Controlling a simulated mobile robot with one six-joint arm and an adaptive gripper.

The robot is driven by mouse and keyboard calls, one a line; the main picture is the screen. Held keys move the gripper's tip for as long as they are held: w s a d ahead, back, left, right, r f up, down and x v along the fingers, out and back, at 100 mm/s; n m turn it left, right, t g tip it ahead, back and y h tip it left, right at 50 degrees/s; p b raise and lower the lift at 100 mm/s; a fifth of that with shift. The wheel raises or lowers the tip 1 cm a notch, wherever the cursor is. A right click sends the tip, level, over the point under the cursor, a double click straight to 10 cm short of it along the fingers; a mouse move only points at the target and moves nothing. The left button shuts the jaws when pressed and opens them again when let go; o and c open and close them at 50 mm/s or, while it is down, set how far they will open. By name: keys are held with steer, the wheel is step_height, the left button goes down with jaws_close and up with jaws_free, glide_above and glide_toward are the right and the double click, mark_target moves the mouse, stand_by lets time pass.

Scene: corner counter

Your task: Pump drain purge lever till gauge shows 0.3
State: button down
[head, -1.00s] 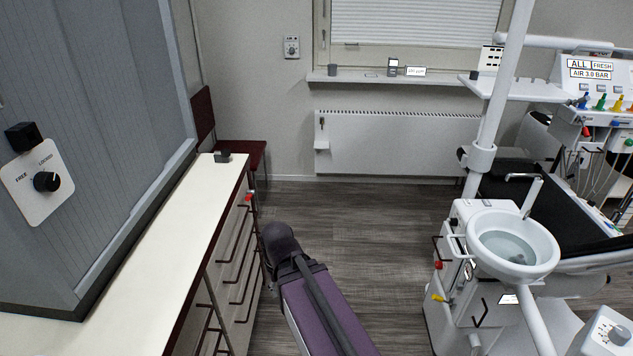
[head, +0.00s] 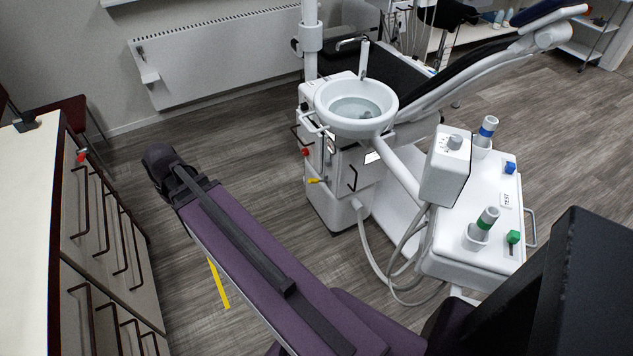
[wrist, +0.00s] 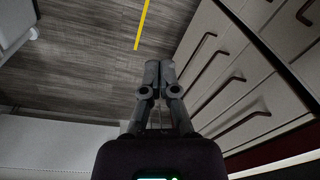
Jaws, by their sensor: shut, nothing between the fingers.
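The white dental unit with the spittoon bowl (head: 357,107) stands at the middle of the head view. On its side panel I see a small yellow lever (head: 317,181), a red knob (head: 305,152) and a dark handle (head: 352,178). I cannot tell for sure which part is the drain purge lever, and no gauge reading is legible. In the wrist view my gripper (wrist: 159,70) is shut and empty, its fingertips together above the floor. In the head view my purple arm reaches toward the upper left, left of the unit and apart from it; the fingers cannot be made out there.
Drawers with dark handles (head: 100,225) stand close on the left; they also show in the wrist view (wrist: 240,75). A white tray table (head: 470,255) with hoses is right of my arm. A yellow floor strip (head: 218,284) lies beside my arm.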

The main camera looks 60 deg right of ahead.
steer(key=w+d+f+m+t+b, duration=0.1)
steer(key=d+f+b, duration=0.3)
steer(key=d, duration=0.3)
steer(key=w+d+f+m+b, duration=0.1)
steer(key=d+f+b, duration=0.25)
steer(key=d, duration=0.45)
steer(key=m+t+h+b, duration=0.1)
steer(key=m+t+b, duration=0.2)
steer(key=b, duration=1.3)
glide_toward(317, 181)
step_height(317, 181, up, 3)
steer(key=a, duration=0.1)
steer(key=shift+d, duration=0.35)
steer(key=b+x, duration=0.8)
steer(key=x, duration=0.1)
steer(key=shift+w+f+b, duration=0.2)
steer(key=shift+f+b, duration=0.15)
steer(key=shift+s+f, duration=0.1)
steer(key=shift+s, duration=0.05)
